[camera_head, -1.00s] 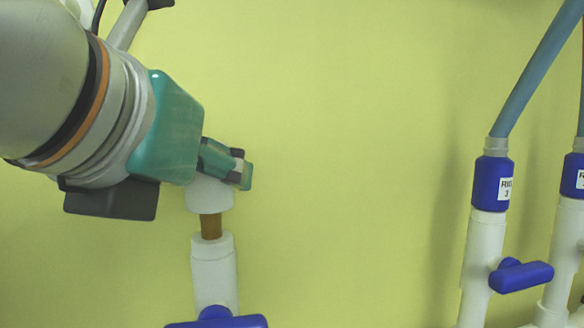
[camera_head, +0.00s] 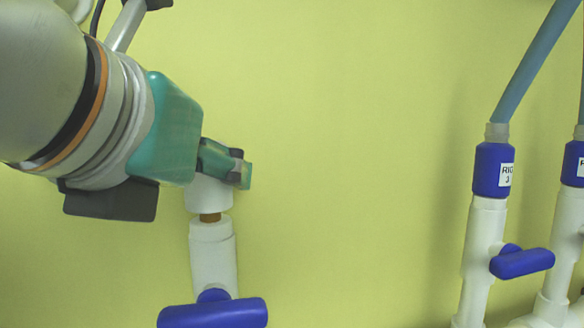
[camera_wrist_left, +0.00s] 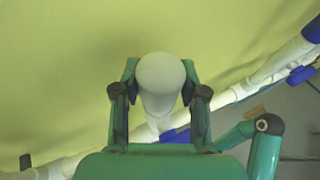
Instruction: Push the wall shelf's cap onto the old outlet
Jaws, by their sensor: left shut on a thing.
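My left gripper (camera_head: 240,168) comes in from the left and is shut on a white cap (camera_head: 209,195). The cap is above the white outlet pipe (camera_head: 212,255), in line with it. A short brown stub (camera_head: 210,217) shows between the cap's lower edge and the pipe's top collar. The outlet has a blue valve handle (camera_head: 213,312) lower down. In the left wrist view the white cap (camera_wrist_left: 160,75) sits between the two green fingers, and the outlet below is mostly hidden behind it. My right gripper is not in view.
At the right, two white pipes with blue fittings (camera_head: 493,170) carry hoses (camera_head: 535,65). One has a blue valve handle (camera_head: 522,262) sticking out. A plain yellow-green wall (camera_head: 350,130) lies behind, with free room between the outlet and those pipes.

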